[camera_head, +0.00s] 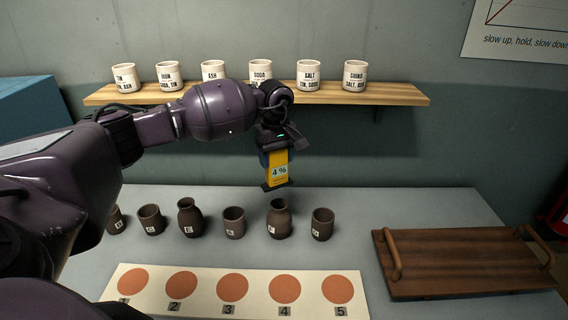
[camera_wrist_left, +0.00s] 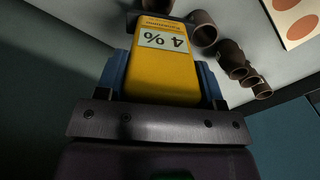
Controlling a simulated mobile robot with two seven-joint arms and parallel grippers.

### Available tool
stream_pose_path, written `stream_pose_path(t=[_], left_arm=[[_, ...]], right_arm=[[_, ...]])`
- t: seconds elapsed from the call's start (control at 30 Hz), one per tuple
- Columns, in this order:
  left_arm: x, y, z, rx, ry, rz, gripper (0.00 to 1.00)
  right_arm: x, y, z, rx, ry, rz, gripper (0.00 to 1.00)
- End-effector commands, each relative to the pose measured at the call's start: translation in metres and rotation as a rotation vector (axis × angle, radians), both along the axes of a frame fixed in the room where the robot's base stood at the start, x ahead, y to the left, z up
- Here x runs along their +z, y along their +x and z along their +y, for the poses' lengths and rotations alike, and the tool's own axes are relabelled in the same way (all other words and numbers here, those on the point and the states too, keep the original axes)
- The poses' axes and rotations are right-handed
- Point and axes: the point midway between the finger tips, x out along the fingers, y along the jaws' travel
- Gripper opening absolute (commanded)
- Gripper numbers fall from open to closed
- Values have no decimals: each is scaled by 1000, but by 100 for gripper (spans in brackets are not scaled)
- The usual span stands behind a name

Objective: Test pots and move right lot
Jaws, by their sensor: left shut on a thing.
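My left gripper (camera_head: 275,168) is shut on a yellow meter (camera_head: 278,171) whose display reads 4 %. It holds the meter upright above the vase-shaped pot (camera_head: 279,219), second from the right in the row. The left wrist view shows the yellow meter (camera_wrist_left: 165,62) between the blue-padded jaws. Dark brown pots with small white labels stand in a row: two cups (camera_head: 151,220) at the left, a vase (camera_head: 189,218), a cup (camera_head: 234,223), the vase under the meter, and a cup (camera_head: 322,224). I cannot tell whether the meter touches the pot. The right gripper is not in view.
A cream board (camera_head: 207,302) with orange discs numbered 1 to 5 lies in front of the pots. A wooden tray (camera_head: 460,265) with two handles stands empty at the right. A shelf (camera_head: 395,95) behind holds several white labelled jars.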

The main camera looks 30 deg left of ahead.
Motion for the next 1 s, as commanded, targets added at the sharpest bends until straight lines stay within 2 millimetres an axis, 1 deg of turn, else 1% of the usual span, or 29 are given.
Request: stream_pose_path(t=[0.03, 0.2, 0.47, 0.8, 1.0], left_arm=[[0, 1, 4, 43, 1, -1, 43], [-1, 1, 3, 113, 1, -1, 43], [-10, 1, 2, 124, 1, 1, 43], [-39, 1, 2, 121, 1, 1, 43], [-56, 1, 2, 121, 0, 1, 43]], right_arm=[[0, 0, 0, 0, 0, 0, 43], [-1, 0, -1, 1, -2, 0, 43], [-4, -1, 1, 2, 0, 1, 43], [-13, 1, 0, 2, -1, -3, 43], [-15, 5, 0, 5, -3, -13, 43]])
